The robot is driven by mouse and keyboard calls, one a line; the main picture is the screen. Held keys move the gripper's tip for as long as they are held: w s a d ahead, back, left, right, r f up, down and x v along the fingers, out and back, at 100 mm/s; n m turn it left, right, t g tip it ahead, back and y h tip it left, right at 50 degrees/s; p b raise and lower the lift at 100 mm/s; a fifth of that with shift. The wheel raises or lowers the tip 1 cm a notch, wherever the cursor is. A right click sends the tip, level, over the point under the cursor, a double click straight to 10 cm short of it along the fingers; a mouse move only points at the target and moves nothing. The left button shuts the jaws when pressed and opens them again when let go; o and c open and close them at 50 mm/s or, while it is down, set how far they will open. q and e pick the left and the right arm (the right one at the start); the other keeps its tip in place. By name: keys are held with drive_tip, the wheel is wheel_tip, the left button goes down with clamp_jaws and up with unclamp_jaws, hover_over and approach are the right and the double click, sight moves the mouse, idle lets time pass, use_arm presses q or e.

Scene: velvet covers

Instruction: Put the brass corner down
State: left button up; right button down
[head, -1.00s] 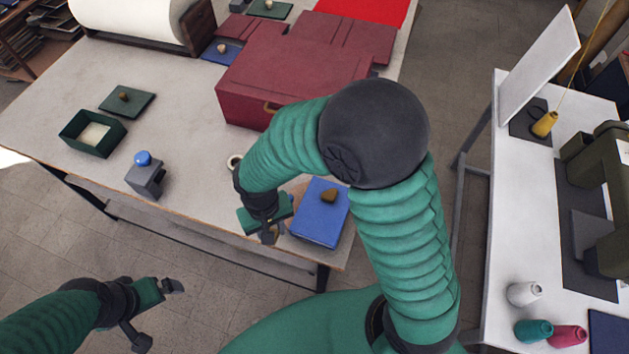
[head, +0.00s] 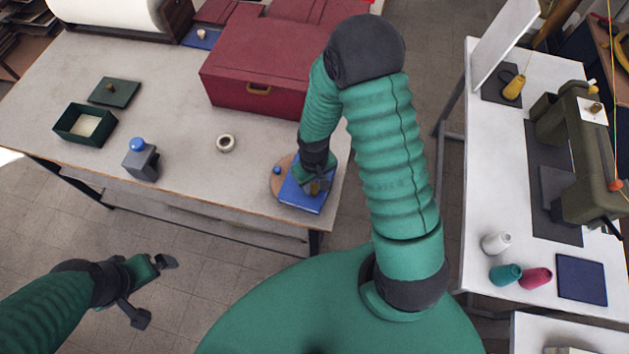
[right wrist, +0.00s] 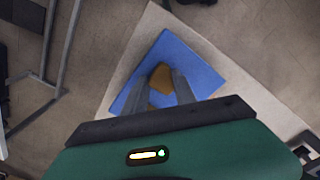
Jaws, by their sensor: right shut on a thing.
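The brass corner (right wrist: 161,76) is a small golden-brown piece between the fingertips of my right gripper (head: 316,187). In the right wrist view the gripper (right wrist: 161,83) is shut on it, over a flat blue pad (right wrist: 200,67). The pad (head: 299,199) lies at the table's near right corner. Whether the corner touches the pad or hangs just above it, I cannot tell. In the head view the gripper mostly hides the corner. My left gripper (head: 153,291) is open and empty, off the table's front edge.
A round brown disc (head: 277,186) lies partly under the pad. A tape roll (head: 226,143), a grey block with a blue knob (head: 140,165), a green box (head: 68,136) and a maroon case (head: 230,95) stand on the table (head: 190,110). The table's middle front is clear.

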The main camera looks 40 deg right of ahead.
drive_tip(key=shift+a+f, duration=0.25)
drive_tip(key=c, duration=1.3)
unclamp_jaws()
drive_tip(key=shift+w, duration=0.2)
drive_tip(key=shift+o, duration=1.2)
drive_tip(key=shift+d, duration=0.15)
drive_tip(key=shift+o, duration=0.2)
drive_tip(key=shift+s+d, duration=0.1)
drive_tip(key=shift+d, duration=0.3)
drive_tip(key=shift+f, duration=0.1)
drive_tip(key=shift+a, duration=0.3)
drive_tip(key=shift+d, duration=0.1)
